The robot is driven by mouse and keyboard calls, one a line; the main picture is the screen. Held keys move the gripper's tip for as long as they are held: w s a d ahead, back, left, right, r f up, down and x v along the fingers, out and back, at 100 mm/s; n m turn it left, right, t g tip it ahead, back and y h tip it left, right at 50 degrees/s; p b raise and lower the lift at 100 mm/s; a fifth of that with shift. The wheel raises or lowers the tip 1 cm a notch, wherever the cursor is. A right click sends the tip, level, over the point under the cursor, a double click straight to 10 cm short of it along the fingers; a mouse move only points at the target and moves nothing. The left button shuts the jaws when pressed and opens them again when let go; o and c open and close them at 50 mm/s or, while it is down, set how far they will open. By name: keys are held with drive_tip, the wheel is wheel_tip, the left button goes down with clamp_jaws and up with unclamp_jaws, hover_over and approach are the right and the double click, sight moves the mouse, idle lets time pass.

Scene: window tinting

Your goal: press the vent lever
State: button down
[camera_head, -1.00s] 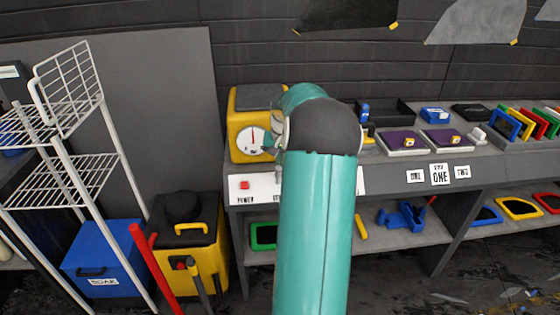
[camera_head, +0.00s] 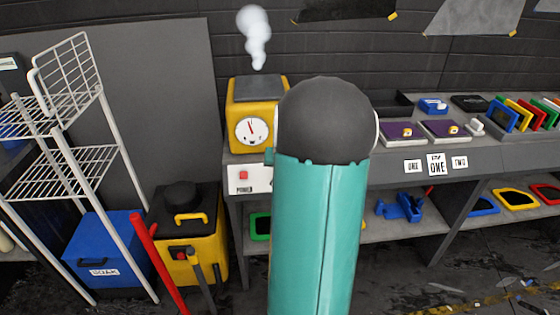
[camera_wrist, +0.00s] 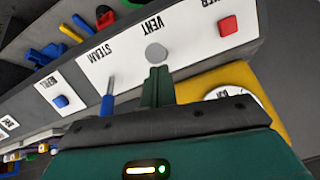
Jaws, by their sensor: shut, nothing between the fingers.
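The vent lever (camera_wrist: 155,53) shows in the wrist view as a round grey knob on a white panel, beside the upside-down label VENT. My gripper (camera_wrist: 157,74) is shut and empty, its green fingertips just below the knob in the picture. I cannot tell whether they touch it.
A blue-handled lever (camera_wrist: 107,103) stands near the STEAM label, left of my fingers in the wrist view. A red power button (camera_wrist: 228,25) lies to the right. A blue button (camera_wrist: 61,101) is farther left. A white wire rack (camera_head: 75,150) stands left of the bench.

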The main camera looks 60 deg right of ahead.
drive_tip(key=shift+s+a+f, duration=0.45)
drive_tip(key=shift+a+f, duration=0.1)
drive_tip(key=shift+f, duration=0.3)
drive_tip(key=shift+s+a+f, duration=0.45)
drive_tip(key=shift+a+f, duration=0.1)
drive_tip(key=shift+f, duration=0.25)
drive_tip(key=shift+w+d+r, duration=0.2)
drive_tip(key=shift+d+r, duration=0.05)
drive_tip(key=shift+r, duration=0.2)
drive_tip(key=s+v, duration=0.1)
drive_tip(key=v, duration=1)
drive_tip(key=shift+s, duration=0.25)
drive_tip(key=shift+w+a+r, duration=0.1)
drive_tip(key=shift+a+r, duration=0.05)
